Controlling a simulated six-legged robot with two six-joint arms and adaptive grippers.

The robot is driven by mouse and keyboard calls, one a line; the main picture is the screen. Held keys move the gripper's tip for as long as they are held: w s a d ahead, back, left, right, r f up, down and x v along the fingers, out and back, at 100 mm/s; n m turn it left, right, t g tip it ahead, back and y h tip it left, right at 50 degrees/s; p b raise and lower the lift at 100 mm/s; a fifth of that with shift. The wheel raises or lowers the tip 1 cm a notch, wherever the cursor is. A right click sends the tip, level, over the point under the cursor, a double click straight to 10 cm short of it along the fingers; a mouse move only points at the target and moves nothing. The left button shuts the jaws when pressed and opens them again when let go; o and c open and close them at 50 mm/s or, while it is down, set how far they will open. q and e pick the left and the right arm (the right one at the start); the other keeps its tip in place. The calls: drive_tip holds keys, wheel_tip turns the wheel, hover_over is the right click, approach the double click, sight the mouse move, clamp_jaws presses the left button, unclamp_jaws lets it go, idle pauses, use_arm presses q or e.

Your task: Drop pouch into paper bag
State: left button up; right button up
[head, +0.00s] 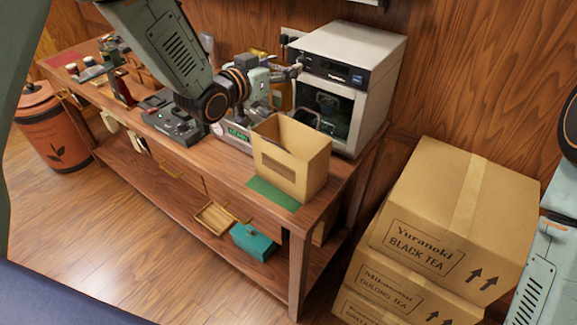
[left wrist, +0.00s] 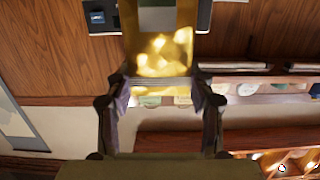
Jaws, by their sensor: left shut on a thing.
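The shiny gold pouch (left wrist: 160,60) fills the top middle of the left wrist view, with a grey label on it. My left gripper (left wrist: 160,85) is shut on its near end, one finger at each side. In the head view my left gripper (head: 287,73) is above the table, behind and above the paper bag. The brown paper bag (head: 282,172) stands upright with its top open and a handle showing at the rear rim. My right gripper is out of the picture.
A green mat (head: 273,194) lies under the bag on the wooden table (head: 325,195). A white oven-like appliance (head: 352,52) stands close behind the bag. A scale (head: 237,131) is to its left. Stacked tea cartons (head: 437,207) stand on the floor at right.

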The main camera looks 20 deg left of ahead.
use_arm(q)
drive_tip(key=f, duration=0.1)
drive_tip(key=w+f+b, duration=0.1)
drive_tip(key=shift+d+f, duration=0.35)
drive_tip(key=shift+w+d+f, duration=0.15)
drive_tip(key=shift+d+f, duration=0.05)
drive_tip(key=shift+s+r, duration=0.15)
drive_tip(key=shift+s, duration=0.05)
drive_tip(key=o, duration=0.8)
drive_tip(key=shift+s+a+r, duration=0.2)
drive_tip(key=shift+s+a, duration=0.15)
drive_tip(key=shift+a, duration=0.05)
drive_tip(key=shift+o, duration=0.7)
drive_tip(key=shift+w+d, duration=0.1)
drive_tip(key=shift+w, duration=0.05)
drive_tip(key=shift+o, duration=0.5)
drive_tip(key=shift+w+d+f, duration=0.2)
drive_tip(key=shift+w+d, duration=0.1)
drive_tip(key=shift+w, duration=0.05)
drive_tip(key=shift+s+a+r, duration=0.15)
drive_tip(key=shift+s+a, duration=0.1)
drive_tip(key=shift+s, duration=0.15)
drive_tip(key=v, duration=1.1)
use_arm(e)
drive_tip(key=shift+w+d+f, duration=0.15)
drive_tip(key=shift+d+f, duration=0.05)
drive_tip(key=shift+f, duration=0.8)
use_arm(q)
drive_tip(key=shift+d, duration=0.1)
drive_tip(key=shift+s, duration=0.1)
